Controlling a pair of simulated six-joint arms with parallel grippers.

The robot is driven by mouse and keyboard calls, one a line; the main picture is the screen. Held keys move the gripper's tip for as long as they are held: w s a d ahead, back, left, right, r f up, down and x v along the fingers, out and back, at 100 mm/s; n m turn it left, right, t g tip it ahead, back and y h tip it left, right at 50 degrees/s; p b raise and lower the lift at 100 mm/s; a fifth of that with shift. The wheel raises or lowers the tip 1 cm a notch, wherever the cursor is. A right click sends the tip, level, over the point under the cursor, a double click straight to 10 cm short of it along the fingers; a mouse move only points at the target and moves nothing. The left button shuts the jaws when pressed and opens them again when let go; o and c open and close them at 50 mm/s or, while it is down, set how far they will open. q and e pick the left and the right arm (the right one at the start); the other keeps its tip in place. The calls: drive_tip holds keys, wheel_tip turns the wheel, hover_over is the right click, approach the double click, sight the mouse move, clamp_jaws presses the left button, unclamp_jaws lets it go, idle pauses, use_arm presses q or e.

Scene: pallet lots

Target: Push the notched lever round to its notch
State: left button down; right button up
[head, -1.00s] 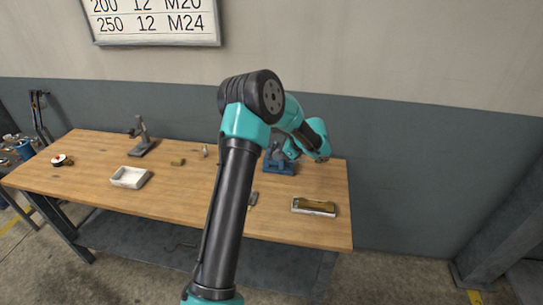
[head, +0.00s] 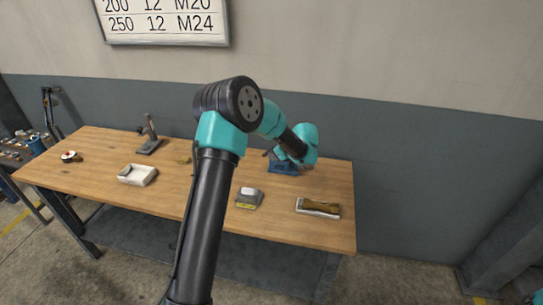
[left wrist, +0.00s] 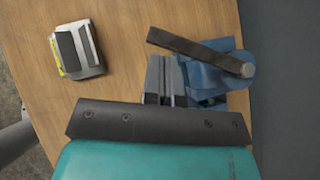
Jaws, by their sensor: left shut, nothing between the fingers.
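The blue fixture (head: 283,168) stands at the back right of the bench, partly behind my left arm in the head view. In the left wrist view the blue fixture (left wrist: 215,75) carries a dark lever (left wrist: 195,50), a long flat bar with a round grey end at its right. The bar's free end points to the upper left. My left gripper (left wrist: 164,65) is shut and empty, close beside the fixture, its fingertips below the bar in the picture. In the head view the left gripper (head: 306,166) is small. I cannot make out a notch or tell whether the fingers touch the lever. My right gripper is out of view.
A grey box with a yellow label (head: 249,198) sits mid-bench. A tray with a brown block (head: 318,207) lies at the front right. A white tray (head: 137,174), a dark stand (head: 149,137) and a small roll (head: 71,156) are to the left.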

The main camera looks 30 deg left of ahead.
use_arm(q)
drive_tip(key=shift+w+d, duration=0.1)
drive_tip(key=shift+w+d, duration=0.4)
drive_tip(key=shift+d, duration=0.05)
idle(0.4)
drive_tip(key=s+d+r, duration=0.1)
drive_tip(key=d+r, duration=0.6)
drive_tip(key=d, duration=0.4)
drive_tip(key=shift+s, duration=0.4)
